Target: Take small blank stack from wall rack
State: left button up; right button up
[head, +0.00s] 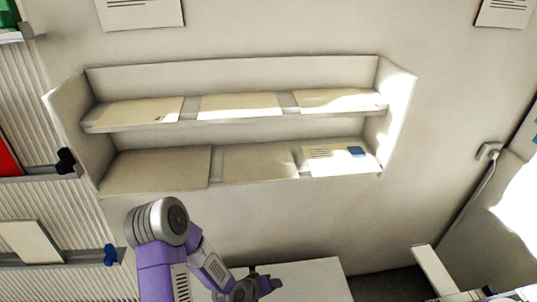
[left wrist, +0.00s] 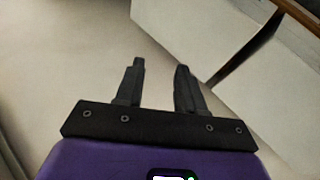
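A white wall rack (head: 230,75) with two shelves hangs on the wall in the head view. Its lower shelf holds a wide blank stack (head: 158,170) at left, a narrower blank stack (head: 258,162) in the middle, and a printed sheet with a blue patch (head: 330,162) at right. The upper shelf holds pale stacks at left (head: 140,112), middle (head: 240,105) and right (head: 338,99). My left gripper (head: 272,284) is below the rack, apart from it. In the left wrist view its two fingers (left wrist: 160,75) are spread, with nothing between them. My right gripper is not seen.
A white surface (head: 310,280) lies below the rack, by my left gripper. Ribbed panels with ledges (head: 50,217) stand at left. Printed sheets (head: 140,12) hang above the rack. A cable (head: 478,195) runs down the wall at right.

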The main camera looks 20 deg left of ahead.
pick_arm(q)
jog(key=w+a+r+n+t+p, duration=0.1)
jog(key=w+a+r+n+t, duration=0.15)
jog(key=a+r, duration=0.35)
jog(key=w+a+r+n+t+p, duration=0.1)
jog(key=w+a+r+t, duration=0.15)
jog(key=r, duration=0.65)
jog(key=n+t+h+p, duration=0.2)
jog(key=t+p, duration=0.2)
send_near(243, 183)
jog(key=x, duration=0.3)
jog(key=b+x, duration=0.2)
jog(key=x, duration=0.5)
jog(key=shift+f, duration=0.1)
grip_shut()
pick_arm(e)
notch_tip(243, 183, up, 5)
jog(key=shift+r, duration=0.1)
